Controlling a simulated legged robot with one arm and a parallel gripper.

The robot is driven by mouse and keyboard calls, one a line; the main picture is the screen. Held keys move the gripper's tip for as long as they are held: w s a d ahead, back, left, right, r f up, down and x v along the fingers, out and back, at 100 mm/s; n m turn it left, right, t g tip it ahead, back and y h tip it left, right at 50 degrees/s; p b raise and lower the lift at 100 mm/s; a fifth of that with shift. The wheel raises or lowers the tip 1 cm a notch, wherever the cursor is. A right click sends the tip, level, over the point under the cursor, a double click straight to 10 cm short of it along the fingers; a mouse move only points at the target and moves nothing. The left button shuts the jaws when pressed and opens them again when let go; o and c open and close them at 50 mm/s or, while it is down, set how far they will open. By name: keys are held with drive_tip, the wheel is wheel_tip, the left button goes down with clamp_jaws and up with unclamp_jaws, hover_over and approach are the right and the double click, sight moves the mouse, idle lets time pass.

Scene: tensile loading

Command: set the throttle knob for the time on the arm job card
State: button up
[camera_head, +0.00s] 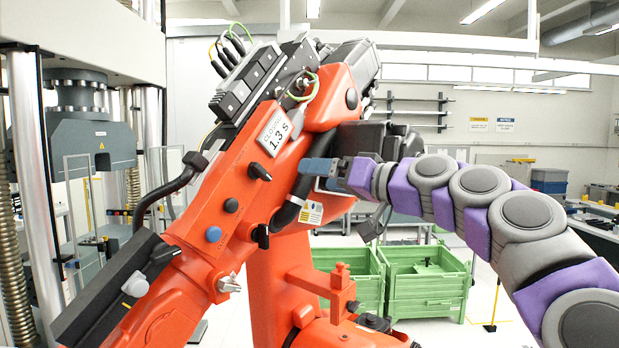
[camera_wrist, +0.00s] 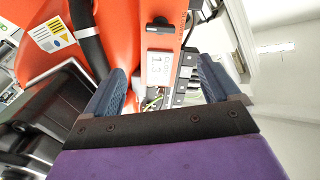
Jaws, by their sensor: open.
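A white job card (camera_head: 274,131) reading "CLOSING 1.3 s" is fixed to the orange arm in the head view. It also shows in the wrist view (camera_wrist: 159,69), between my fingers and beyond them. Along the orange arm are a blue knob (camera_head: 213,234), a black knob (camera_head: 231,205), a silver knob (camera_head: 229,284) and black levers (camera_head: 258,172). I cannot tell which is the throttle knob. My gripper (camera_head: 318,170) is close to the orange arm, right of the card. In the wrist view its blue fingers (camera_wrist: 161,76) are apart with nothing held.
The orange arm (camera_head: 190,255) slants across the middle, with a black hose (camera_head: 170,188) at its left. A testing machine (camera_head: 92,143) with clear guards stands at the left. Green crates (camera_head: 425,283) stand on the floor behind. A black cable (camera_wrist: 88,40) passes near my fingers.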

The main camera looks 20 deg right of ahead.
sight(265, 172)
drive_tip(key=w+a+m, duration=0.1)
drive_tip(key=w+a, duration=0.2)
drive_tip(key=w, duration=0.2)
drive_tip(key=w+a+m+b, duration=0.1)
drive_tip(key=w+a, duration=0.2)
drive_tip(key=w, duration=0.1)
drive_tip(key=w+a, duration=0.3)
drive_tip(key=w, duration=0.2)
drive_tip(key=shift+w+a+f+m+b, duration=0.15)
drive_tip(key=shift+w+m+b, duration=0.2)
drive_tip(key=shift+m+b, duration=0.05)
idle(0.5)
drive_tip(key=c, duration=1)
drive_tip(key=shift+o, duration=0.2)
drive_tip(key=shift+f+n+b, duration=0.15)
drive_tip(key=shift+n+b, duration=0.15)
drive_tip(key=shift+n, duration=1.2)
drive_tip(key=shift+a, duration=0.1)
drive_tip(key=o, duration=1)
drive_tip(key=shift+c, duration=0.2)
drive_tip(key=shift+s, duration=0.1)
